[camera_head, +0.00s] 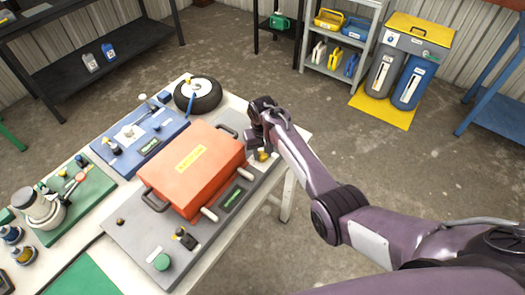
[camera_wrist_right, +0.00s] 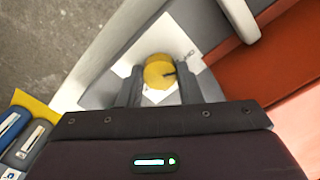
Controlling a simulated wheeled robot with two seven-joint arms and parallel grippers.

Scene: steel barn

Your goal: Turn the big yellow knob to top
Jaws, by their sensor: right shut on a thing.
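The big yellow knob (camera_wrist_right: 159,71) sits on a white label patch on the grey panel (camera_wrist_right: 108,92). It is round with a dark pointer mark on its right side in the right wrist view. In the head view the knob (camera_head: 262,156) shows partly under my right gripper (camera_head: 258,148), near the panel's far right corner. In the right wrist view my right gripper (camera_wrist_right: 158,90) has one finger on each side of the knob and is shut on it. My left gripper is not in view.
An orange-red case (camera_head: 190,170) with handles lies on the same grey panel, close left of my right gripper. A green button (camera_head: 161,262) and a small display (camera_head: 232,198) are on the panel. A blue panel (camera_head: 168,130) and a wheel (camera_head: 198,96) are behind.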

